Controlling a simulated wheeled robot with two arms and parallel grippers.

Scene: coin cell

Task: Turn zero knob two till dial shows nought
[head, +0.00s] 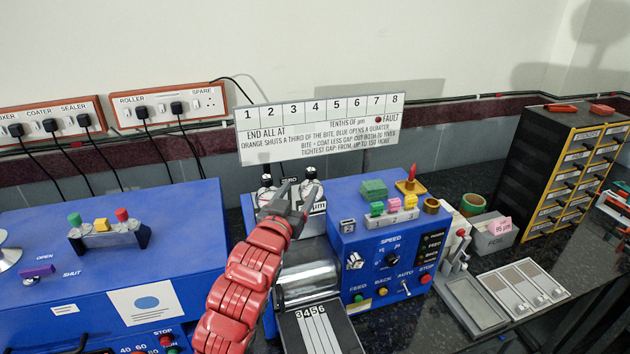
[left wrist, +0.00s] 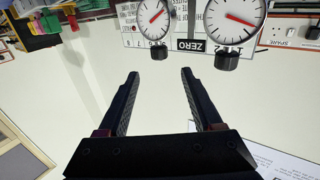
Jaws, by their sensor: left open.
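Two dark zero knobs stand on top of the roller machine, a left one (head: 267,181) and a right one (head: 311,174). In the left wrist view, which looks upside down, they show as a knob (left wrist: 159,50) and another knob (left wrist: 227,59), each by a white dial with a red needle: one dial (left wrist: 152,18) and a second dial (left wrist: 234,20). Neither needle's reading is legible; which knob is two I cannot tell. My left gripper (head: 293,190) is at the knobs, partly hiding the dials. Its fingers (left wrist: 159,73) are open and empty, with the knobs beyond the tips.
A numbered sign (head: 320,128) stands behind the knobs. The blue control box (head: 385,235) with coloured blocks is close on the right. A larger blue machine (head: 100,260) fills the left. Drawers (head: 570,165) stand at the far right.

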